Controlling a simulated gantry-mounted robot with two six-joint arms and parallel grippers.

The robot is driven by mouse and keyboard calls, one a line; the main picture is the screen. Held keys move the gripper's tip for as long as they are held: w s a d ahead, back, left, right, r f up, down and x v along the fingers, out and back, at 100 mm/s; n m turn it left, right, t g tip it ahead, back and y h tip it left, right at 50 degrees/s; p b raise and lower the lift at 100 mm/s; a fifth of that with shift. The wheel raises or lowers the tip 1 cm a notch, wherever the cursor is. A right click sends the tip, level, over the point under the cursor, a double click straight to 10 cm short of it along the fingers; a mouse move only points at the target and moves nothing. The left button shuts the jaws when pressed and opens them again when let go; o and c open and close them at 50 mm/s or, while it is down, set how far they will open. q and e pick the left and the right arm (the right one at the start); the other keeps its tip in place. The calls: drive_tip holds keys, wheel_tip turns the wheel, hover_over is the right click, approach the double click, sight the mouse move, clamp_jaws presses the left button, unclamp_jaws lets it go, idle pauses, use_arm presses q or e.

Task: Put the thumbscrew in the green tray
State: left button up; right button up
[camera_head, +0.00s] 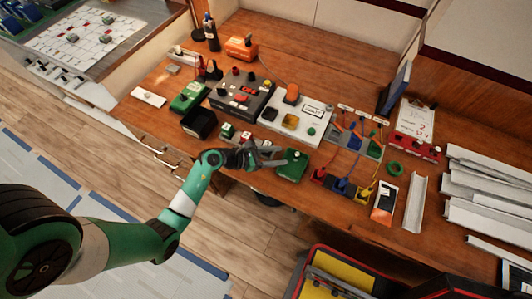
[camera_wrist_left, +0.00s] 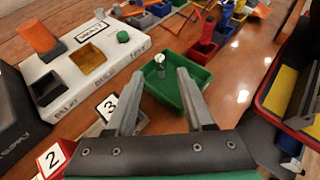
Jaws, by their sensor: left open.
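The green tray (camera_head: 291,171) lies near the front edge of the wooden table in the head view. It also shows in the left wrist view (camera_wrist_left: 198,77), just ahead of my fingers. A small silvery piece with a round head, which looks like the thumbscrew (camera_wrist_left: 160,62), is inside the tray's outline near its far left side. I cannot tell whether it rests on the tray floor. My left gripper (camera_head: 281,158) is over the tray's near left part. In the wrist view its two fingers (camera_wrist_left: 160,75) are apart, with nothing clasped between them. My right gripper is out of view.
A white panel (camera_head: 300,118) with coloured bins stands behind the tray. Numbered blocks (camera_wrist_left: 52,158) sit left of the gripper. A black box (camera_head: 199,122) is further left.

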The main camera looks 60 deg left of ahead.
use_arm(q)
drive_tip(key=v, duration=0.5)
drive_tip(key=shift+s+a+r, duration=0.1)
drive_tip(key=shift+s+r, duration=0.05)
drive_tip(key=shift+s, duration=0.15)
